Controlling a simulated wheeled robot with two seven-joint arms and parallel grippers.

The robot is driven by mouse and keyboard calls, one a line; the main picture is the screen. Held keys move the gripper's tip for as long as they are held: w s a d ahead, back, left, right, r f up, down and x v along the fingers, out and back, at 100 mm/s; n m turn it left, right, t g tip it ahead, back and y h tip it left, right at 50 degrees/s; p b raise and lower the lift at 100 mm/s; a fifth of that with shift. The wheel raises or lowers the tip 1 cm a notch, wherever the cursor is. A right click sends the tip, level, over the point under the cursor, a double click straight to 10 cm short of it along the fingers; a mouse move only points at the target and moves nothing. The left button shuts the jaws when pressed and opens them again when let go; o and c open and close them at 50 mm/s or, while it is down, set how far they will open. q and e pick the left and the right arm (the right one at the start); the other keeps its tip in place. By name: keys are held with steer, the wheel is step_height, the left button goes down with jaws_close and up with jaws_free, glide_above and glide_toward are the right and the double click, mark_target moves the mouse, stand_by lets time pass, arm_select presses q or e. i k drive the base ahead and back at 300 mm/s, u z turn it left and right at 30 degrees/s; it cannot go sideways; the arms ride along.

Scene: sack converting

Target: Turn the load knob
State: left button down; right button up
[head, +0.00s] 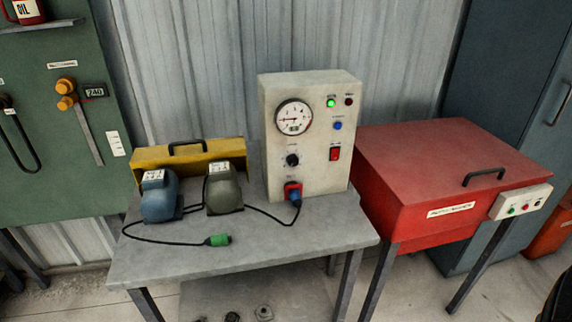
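A black round knob (292,160) sits on the front of a pale test box (325,180), below a round white dial gauge (293,117). It is the only clear rotary knob on this panel, and the lettering near it is too small to read. The gauge needle points left. A green lamp (331,102) is lit, and a dark red lamp (349,101) beside it looks unlit. A blue button (337,125) and a red rocker switch (335,153) are to the right. Neither of my grippers is in view, and nothing covers the knob.
The box stands on a grey table (250,240). A blue motor (160,197), a grey-green motor (223,189), a yellow case (165,155) and a loose green plug (218,240) are left of it. A blue plug (295,198) is in the box's socket. A red chest (430,175) stands right.

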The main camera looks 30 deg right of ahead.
mark_target(292, 160)
steer(key=u, duration=0.95)
steer(key=k, duration=1.25)
steer(key=u, duration=0.95)
steer(key=i, duration=1.3)
steer(key=z, duration=1.45)
steer(key=i, duration=1.05)
steer(key=z, duration=1.2)
